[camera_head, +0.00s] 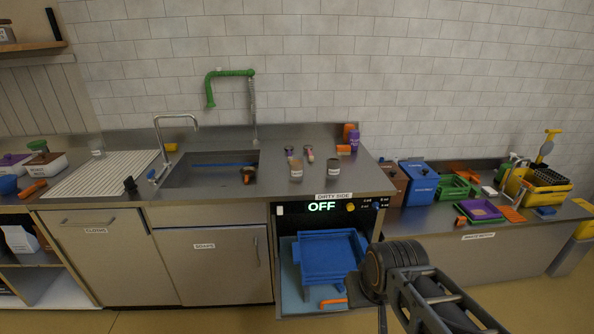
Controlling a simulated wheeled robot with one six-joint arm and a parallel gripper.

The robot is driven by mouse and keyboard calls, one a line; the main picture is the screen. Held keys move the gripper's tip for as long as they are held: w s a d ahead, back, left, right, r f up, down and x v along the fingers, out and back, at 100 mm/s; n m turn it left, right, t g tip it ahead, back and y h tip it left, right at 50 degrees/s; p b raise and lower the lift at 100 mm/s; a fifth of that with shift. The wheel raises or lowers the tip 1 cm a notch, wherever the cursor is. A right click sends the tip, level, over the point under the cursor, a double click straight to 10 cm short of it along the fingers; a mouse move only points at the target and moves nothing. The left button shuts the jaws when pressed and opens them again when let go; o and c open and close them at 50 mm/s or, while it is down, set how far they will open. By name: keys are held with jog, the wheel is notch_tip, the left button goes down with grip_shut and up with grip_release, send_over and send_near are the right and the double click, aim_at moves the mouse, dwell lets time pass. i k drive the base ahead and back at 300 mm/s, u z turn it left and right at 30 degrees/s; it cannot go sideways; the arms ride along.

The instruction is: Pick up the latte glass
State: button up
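Two small glass-like vessels stand upright on the steel counter right of the sink: a pale, clear-looking glass (296,171) and a darker grey one (333,168). A third pale glass (97,148) stands at the far left by the ribbed draining board. I cannot tell for sure which is the latte glass. My dark arm links show at the lower right, in front of the dishwasher's right side and well below the counter glasses. My gripper's fingers are not in view.
The sink (207,170) holds a brown cup (248,176). Small tubs (309,154) and a purple bottle (353,141) stand behind the glasses. The open dishwasher (285,275) holds a blue rack (326,258). The right counter is crowded with bins. Bare counter lies before the glasses.

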aim_at(297, 169)
jog(key=i, duration=0.65)
jog(key=u, duration=0.8)
jog(key=i, duration=0.65)
jog(key=u, duration=0.55)
